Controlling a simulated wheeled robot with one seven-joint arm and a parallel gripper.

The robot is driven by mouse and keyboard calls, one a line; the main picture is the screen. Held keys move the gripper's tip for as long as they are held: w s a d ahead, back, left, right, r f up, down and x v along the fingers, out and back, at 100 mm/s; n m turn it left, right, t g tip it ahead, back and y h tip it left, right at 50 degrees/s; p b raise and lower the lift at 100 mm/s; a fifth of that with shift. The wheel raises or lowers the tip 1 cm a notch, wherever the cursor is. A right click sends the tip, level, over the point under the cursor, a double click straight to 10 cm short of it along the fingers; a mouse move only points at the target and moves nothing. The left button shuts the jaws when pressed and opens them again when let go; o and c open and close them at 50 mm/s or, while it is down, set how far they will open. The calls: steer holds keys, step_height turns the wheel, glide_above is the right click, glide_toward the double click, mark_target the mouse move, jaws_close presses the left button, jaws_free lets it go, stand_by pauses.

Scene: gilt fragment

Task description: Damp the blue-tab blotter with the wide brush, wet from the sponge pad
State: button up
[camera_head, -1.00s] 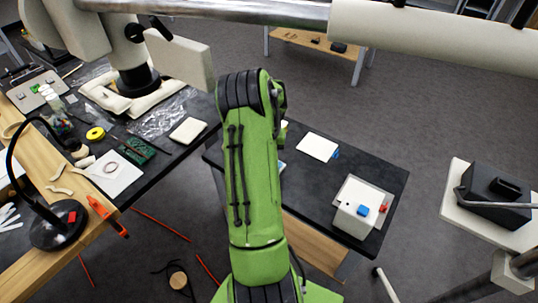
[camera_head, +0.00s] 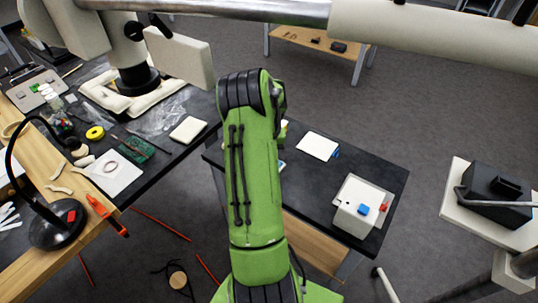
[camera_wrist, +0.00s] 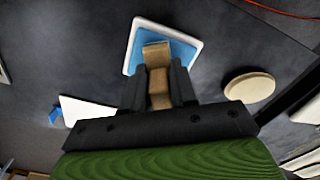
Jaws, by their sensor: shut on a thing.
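My gripper (camera_wrist: 158,88) is shut on a tan wooden piece, the wide brush (camera_wrist: 157,52), seen in the wrist view. The brush's end overlaps the blue sponge pad (camera_wrist: 183,50), which lies in a white tray with a pale rim. I cannot tell whether brush and pad touch. The blue-tab blotter (camera_wrist: 88,108) is a white sheet at the left of the wrist view, partly behind my gripper; its blue tab (camera_wrist: 55,116) points left. In the head view the blotter (camera_head: 318,146) lies flat on the dark table, and my arm hides my gripper and most of the pad.
A round tan disc (camera_wrist: 250,87) lies right of my gripper in the wrist view. A white box (camera_head: 362,203) with blue and red parts stands at the table's front right. The dark table (camera_head: 378,170) is bare between box and blotter. A cluttered bench (camera_head: 150,170) stands at left.

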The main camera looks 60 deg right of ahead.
steer(key=shift+f, duration=0.1)
steer(key=shift+r+p, duration=2.55)
steer(key=shift+r, duration=1.1)
steer(key=shift+s+f, duration=0.1)
steer(key=shift+s, duration=0.05)
